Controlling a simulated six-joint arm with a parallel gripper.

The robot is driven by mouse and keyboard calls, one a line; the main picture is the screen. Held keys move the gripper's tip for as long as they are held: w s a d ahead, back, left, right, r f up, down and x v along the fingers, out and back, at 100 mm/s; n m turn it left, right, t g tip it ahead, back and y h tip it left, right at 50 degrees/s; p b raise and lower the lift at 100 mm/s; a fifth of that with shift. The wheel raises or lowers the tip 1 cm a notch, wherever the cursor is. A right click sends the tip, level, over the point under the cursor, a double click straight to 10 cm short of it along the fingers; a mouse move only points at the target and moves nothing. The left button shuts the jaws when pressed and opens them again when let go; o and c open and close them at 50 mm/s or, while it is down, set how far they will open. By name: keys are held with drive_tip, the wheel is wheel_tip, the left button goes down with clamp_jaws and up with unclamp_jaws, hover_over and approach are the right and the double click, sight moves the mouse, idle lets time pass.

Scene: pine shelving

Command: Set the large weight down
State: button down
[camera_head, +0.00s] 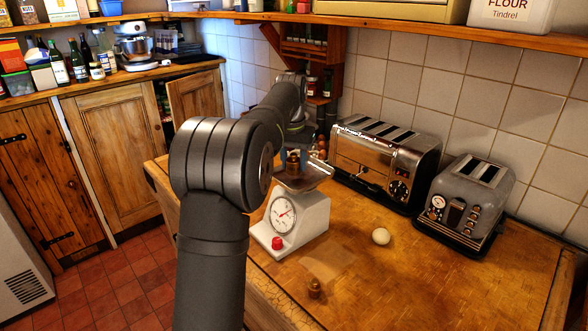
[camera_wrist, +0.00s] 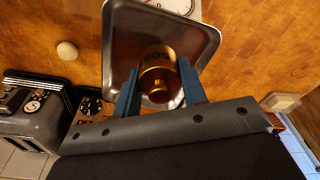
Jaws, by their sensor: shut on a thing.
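The large brass weight (camera_wrist: 157,72) is held between the blue fingers of my gripper (camera_wrist: 158,78) in the wrist view. It also shows in the head view (camera_head: 293,162), upright at the pan of the kitchen scale. The scale's metal pan (camera_wrist: 118,45) lies behind the weight in the wrist view; whether the weight touches it I cannot tell. The white scale (camera_head: 297,224) has a round dial and a red knob and stands on the wooden worktop. In the head view my arm hides part of the worktop to the left of the scale.
A smaller brass weight (camera_head: 315,289) stands on the worktop (camera_head: 420,285) in front of the scale. A pale egg-like ball (camera_head: 381,236) lies to the right. A chrome toaster (camera_head: 383,160) and a grey toaster (camera_head: 466,205) stand along the tiled wall. The front right worktop is clear.

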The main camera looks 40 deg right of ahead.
sight(292, 162)
drive_tip(key=shift+f, duration=1.25)
drive_tip(key=shift+f, duration=0.1)
drive_tip(key=c, duration=0.9)
unclamp_jaws()
drive_tip(key=r, duration=0.4)
drive_tip(key=a+r, duration=0.1)
drive_tip(key=r, duration=0.7)
drive_tip(key=shift+s+a, duration=0.15)
drive_tip(key=shift+s, duration=0.25)
